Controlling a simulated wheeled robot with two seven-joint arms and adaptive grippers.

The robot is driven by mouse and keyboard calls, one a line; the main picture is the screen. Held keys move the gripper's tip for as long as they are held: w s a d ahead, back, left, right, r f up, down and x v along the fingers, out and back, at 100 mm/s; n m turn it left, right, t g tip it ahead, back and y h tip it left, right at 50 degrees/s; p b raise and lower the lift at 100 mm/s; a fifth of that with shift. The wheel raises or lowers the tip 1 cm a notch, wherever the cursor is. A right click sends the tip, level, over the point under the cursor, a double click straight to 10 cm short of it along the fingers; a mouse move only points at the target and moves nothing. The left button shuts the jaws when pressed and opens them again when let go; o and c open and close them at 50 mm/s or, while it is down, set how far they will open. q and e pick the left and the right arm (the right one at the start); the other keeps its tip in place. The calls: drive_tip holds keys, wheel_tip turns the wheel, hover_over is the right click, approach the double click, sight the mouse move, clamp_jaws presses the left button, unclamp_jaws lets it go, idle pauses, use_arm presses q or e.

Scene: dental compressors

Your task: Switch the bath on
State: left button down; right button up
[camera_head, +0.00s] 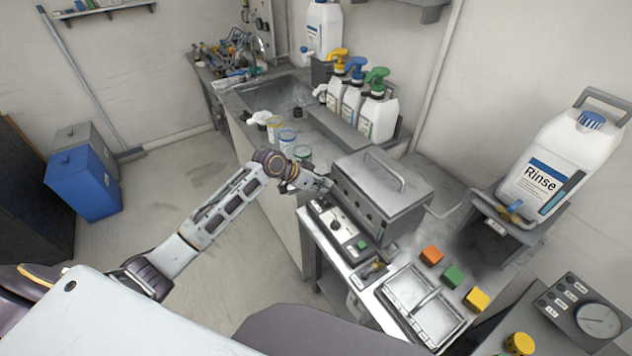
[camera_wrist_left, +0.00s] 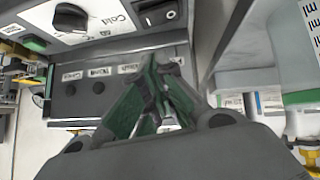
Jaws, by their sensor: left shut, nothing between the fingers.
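The bath (camera_head: 375,200) is a grey metal box with a lid and a handle, on the bench right of centre in the head view. Its control panel (camera_head: 347,244) along the front carries a dark knob and a green button. In the left wrist view the panel shows a black knob (camera_wrist_left: 72,20) by the word Cold, a black rocker switch (camera_wrist_left: 171,14) and a green button (camera_wrist_left: 33,43). My left gripper (camera_head: 326,184) is shut and empty by the panel's far left end. Its fingers (camera_wrist_left: 158,70) appear below the switch in the wrist view; contact cannot be told. My right gripper is out of view.
Orange, green and yellow blocks (camera_head: 454,276) and a lidded metal tray (camera_head: 392,291) lie nearer me. A Rinse jug (camera_head: 546,165) stands on a shelf at right. Pump bottles (camera_head: 378,117) and small jars (camera_head: 288,139) stand beyond the bath.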

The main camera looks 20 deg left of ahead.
sight(324, 202)
use_arm(q)
drive_tip(key=f, duration=0.3)
drive_tip(key=shift+s+d+f, duration=0.1)
drive_tip(key=shift+d+f, duration=0.15)
drive_tip(key=shift+d, duration=0.05)
drive_tip(key=shift+f, duration=0.35)
drive_tip(key=shift+p, duration=0.35)
